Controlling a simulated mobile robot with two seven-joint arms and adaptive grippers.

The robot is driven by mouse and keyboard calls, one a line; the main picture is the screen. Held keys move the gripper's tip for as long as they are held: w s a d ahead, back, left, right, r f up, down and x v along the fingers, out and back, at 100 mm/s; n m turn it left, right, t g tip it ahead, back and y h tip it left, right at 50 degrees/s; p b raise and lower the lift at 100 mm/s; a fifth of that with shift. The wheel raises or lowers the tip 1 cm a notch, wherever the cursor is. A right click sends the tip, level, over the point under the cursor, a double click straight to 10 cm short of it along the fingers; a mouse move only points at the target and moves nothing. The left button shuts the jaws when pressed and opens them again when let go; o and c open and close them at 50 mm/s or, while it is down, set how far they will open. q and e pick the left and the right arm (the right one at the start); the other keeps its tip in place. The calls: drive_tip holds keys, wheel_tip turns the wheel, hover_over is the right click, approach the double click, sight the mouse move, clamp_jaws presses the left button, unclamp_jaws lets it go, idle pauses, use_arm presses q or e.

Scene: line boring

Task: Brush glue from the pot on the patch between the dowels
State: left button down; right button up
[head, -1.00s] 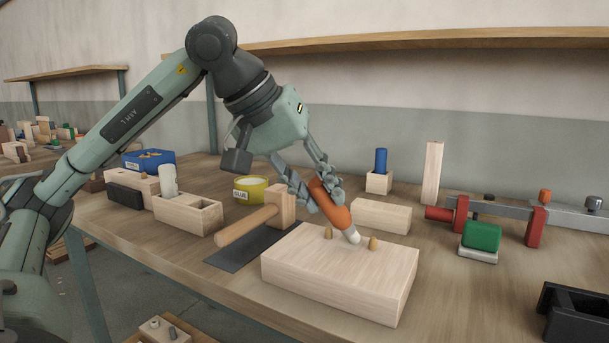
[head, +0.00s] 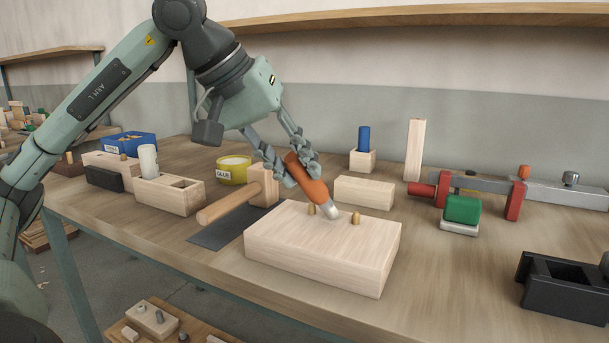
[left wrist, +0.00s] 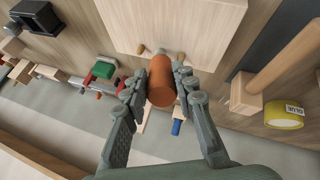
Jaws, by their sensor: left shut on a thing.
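My left gripper (head: 300,175) is shut on the orange handle of the brush (head: 310,187), which it holds tilted above the pale wooden block (head: 318,268). The pale brush tip (head: 331,212) points down between the two short dowels, the left dowel (head: 311,209) and the right dowel (head: 356,218), at or just above the block's top. I cannot tell if it touches. The left wrist view also shows the brush handle (left wrist: 162,83); it hides most of the tip. The yellow glue pot (head: 233,170) stands open behind the mallet. My right gripper is not in view.
A wooden mallet (head: 230,206) lies on a dark mat (head: 217,238) left of the block. A small wooden block (head: 365,193) sits close behind. A clamp (head: 478,187), a green-topped piece (head: 462,208) and a black holder (head: 567,287) stand to the right.

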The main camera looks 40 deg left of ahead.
use_arm(q)
drive_tip(key=shift+r, duration=0.2)
drive_tip(key=shift+r+p, duration=0.5)
drive_tip(key=shift+p, duration=0.15)
wheel_tip(320, 180, up, 2)
drive_tip(key=shift+r+p, duration=0.25)
drive_tip(key=shift+p, duration=1)
wheel_tip(320, 180, up, 3)
drive_tip(key=shift+f+p, duration=0.15)
drive_tip(key=shift+p, duration=0.4)
drive_tip(key=shift+r, duration=0.3)
drive_tip(key=shift+r+b, duration=0.3)
drive_tip(key=shift+r, duration=0.3)
